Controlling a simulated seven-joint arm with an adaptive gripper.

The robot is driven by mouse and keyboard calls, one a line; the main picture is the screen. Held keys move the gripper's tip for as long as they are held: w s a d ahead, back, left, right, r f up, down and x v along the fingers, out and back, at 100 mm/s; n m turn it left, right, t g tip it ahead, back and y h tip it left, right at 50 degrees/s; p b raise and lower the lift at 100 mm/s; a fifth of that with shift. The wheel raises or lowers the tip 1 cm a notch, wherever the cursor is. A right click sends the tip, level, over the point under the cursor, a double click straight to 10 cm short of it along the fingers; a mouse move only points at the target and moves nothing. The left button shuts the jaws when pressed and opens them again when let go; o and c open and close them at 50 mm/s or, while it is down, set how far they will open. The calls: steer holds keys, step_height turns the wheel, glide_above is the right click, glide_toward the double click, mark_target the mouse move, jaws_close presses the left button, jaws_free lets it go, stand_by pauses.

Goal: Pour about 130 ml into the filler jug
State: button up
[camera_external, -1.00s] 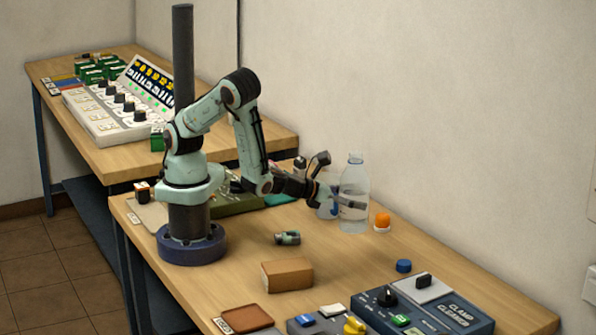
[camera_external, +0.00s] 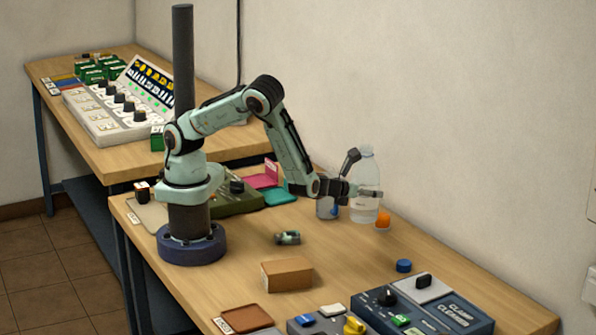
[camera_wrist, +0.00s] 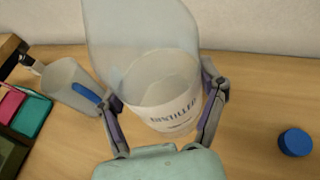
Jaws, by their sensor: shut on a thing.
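A clear bottle (camera_external: 366,208) with a "DISTILLED" label stands near upright at the wall side of the bench; it fills the middle of the wrist view (camera_wrist: 150,55). A liquid level shows inside it. My gripper (camera_external: 364,191) is shut on the bottle's sides, with one finger on each side in the wrist view (camera_wrist: 160,92). Whether the bottle's base touches the bench is hard to tell. The filler jug (camera_external: 325,209), translucent with a blue handle, stands just left of the bottle, partly hidden by my gripper; it also shows in the wrist view (camera_wrist: 66,82).
An orange ball (camera_external: 383,218) sits close beside the bottle's base. A blue cap (camera_external: 403,266) lies on the bench to the right. A brown block (camera_external: 286,274) and a small green cylinder (camera_external: 288,238) lie in front.

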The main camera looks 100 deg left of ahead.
steer(key=s+a+f+n+g+y, duration=0.1)
steer(key=s+a+f+n+g, duration=0.1)
steer(key=a, duration=0.6)
steer(key=shift+s+a+g, duration=0.15)
steer(key=shift+a+g, duration=0.05)
steer(key=shift+g, duration=0.3)
steer(key=shift+r+n+t, duration=0.15)
steer(key=shift+n+t, duration=0.15)
steer(key=shift+n, duration=0.2)
steer(key=shift+w+d+r+n+t+h, duration=0.2)
steer(key=shift+n+t+h, duration=0.25)
steer(key=shift+n+t, duration=0.95)
steer(key=shift+w+d+r+n+t+h, duration=0.2)
steer(key=shift+n+t+h, duration=0.5)
steer(key=shift+n, duration=1.15)
steer(key=shift+w+a+r+n+t+h, duration=0.1)
steer(key=shift+w+n+t+h, duration=0.2)
steer(key=shift+n+t, duration=1.2)
steer(key=shift+r+n, duration=0.65)
steer(key=shift+r, duration=0.05)
